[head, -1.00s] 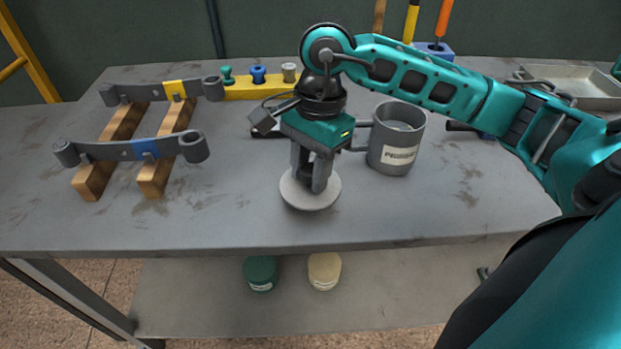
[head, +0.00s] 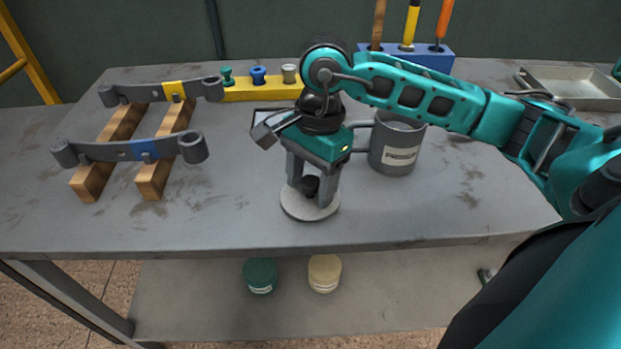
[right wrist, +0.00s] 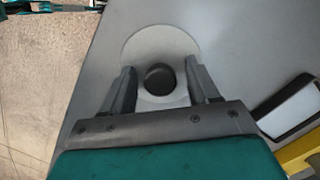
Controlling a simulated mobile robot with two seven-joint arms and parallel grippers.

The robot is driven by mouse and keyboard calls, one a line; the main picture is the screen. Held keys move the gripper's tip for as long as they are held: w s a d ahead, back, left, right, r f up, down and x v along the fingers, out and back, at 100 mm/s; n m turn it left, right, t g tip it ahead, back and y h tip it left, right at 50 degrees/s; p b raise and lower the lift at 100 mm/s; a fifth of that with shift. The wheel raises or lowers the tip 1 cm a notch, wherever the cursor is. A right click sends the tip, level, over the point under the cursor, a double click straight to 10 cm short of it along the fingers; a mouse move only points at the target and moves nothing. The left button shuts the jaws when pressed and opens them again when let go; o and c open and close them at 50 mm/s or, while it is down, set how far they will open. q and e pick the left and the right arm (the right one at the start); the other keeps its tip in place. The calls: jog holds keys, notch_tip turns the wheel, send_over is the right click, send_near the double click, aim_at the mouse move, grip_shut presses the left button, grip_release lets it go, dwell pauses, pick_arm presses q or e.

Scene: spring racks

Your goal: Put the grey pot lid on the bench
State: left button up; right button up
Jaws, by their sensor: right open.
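The grey pot lid (head: 309,211) is a flat light-grey disc with a dark round knob. It lies on the bench (head: 230,215) near the front edge. My right gripper (head: 310,198) is open above the lid, its fingers pointing down on either side of the knob. In the right wrist view the lid (right wrist: 137,44) shows between and beyond the open fingers (right wrist: 160,82), with the dark knob between them and a gap on each side. My left gripper is not in view.
A grey labelled pot (head: 396,148) stands right of my right gripper. Two leaf springs (head: 110,151) rest on wooden blocks at left. A yellow rack (head: 262,90) with bushings, a blue tool holder (head: 430,56) and a metal tray (head: 570,88) are at the back. Two jars (head: 261,275) sit on the lower shelf.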

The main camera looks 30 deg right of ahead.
jog(key=shift+r, duration=0.1)
jog(key=shift+r, duration=0.25)
notch_tip(320, 180, up, 12)
jog(key=d+p, duration=0.1)
jog(key=p, duration=0.1)
jog(key=shift+w+d+f, duration=0.2)
jog(key=shift+d+f, duration=0.05)
jog(key=shift+d, duration=0.15)
